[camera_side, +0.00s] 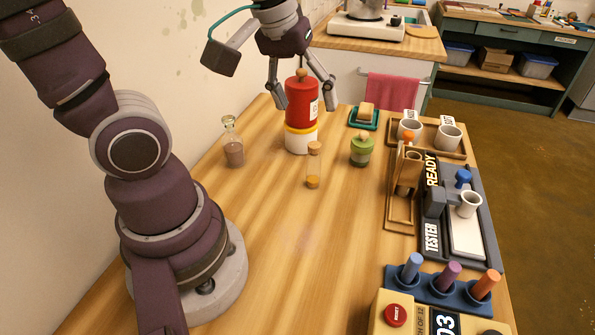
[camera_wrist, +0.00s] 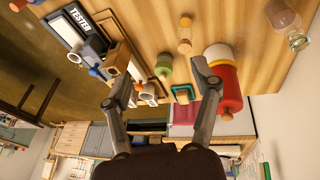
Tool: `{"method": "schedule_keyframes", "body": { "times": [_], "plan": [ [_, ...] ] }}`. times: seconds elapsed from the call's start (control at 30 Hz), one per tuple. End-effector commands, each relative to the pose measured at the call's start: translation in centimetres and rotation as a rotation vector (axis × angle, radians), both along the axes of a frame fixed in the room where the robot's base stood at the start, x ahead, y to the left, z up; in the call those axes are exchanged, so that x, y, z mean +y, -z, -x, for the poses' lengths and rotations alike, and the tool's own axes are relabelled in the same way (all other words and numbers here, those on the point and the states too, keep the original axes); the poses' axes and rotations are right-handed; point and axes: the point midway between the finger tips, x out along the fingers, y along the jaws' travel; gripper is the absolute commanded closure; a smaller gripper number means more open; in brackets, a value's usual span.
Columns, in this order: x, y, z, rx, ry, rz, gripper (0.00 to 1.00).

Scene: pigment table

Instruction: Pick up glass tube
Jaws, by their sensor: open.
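The glass tube (camera_side: 314,168) is a slim clear vial with a cork on top and ochre powder at the bottom. It stands upright on the wooden table, in front of the red canister. In the wrist view the tube (camera_wrist: 185,33) shows near the top, beyond the fingertips. My gripper (camera_side: 301,97) is open and empty, above the far part of the table near the canister, apart from the tube. In the wrist view my gripper (camera_wrist: 160,92) has its two fingers spread wide.
The red canister (camera_side: 301,100) stands close to my fingers. A stoppered bottle (camera_side: 234,150) is left of the tube and a green jar (camera_side: 361,150) right of it. A wooden rack (camera_side: 394,205) and the tester (camera_side: 432,232) are at right. The front middle table is clear.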

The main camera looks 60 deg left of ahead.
Motion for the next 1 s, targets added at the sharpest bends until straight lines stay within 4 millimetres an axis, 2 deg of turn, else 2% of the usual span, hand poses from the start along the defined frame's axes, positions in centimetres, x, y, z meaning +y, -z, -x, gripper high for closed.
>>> {"method": "schedule_keyframes", "body": {
  "times": [0.1,0.2,0.3,0.37,0.5,1.0],
  "plan": [
    [2.3,2.0,-3.0,0.111,-0.549,0.143,0.38],
    [4.1,4.3,-4.7,0.176,-0.978,0.222,0.38],
    [5.4,6.3,-5.7,0.215,-1.286,0.264,0.38],
    [5.9,7.1,-6.0,0.226,-1.401,0.275,0.38],
    [6.2,9.0,-6.1,0.238,-1.497,0.282,0.38],
    [6.0,17.5,-5.7,0.236,-1.492,0.281,0.38]
  ]
}}
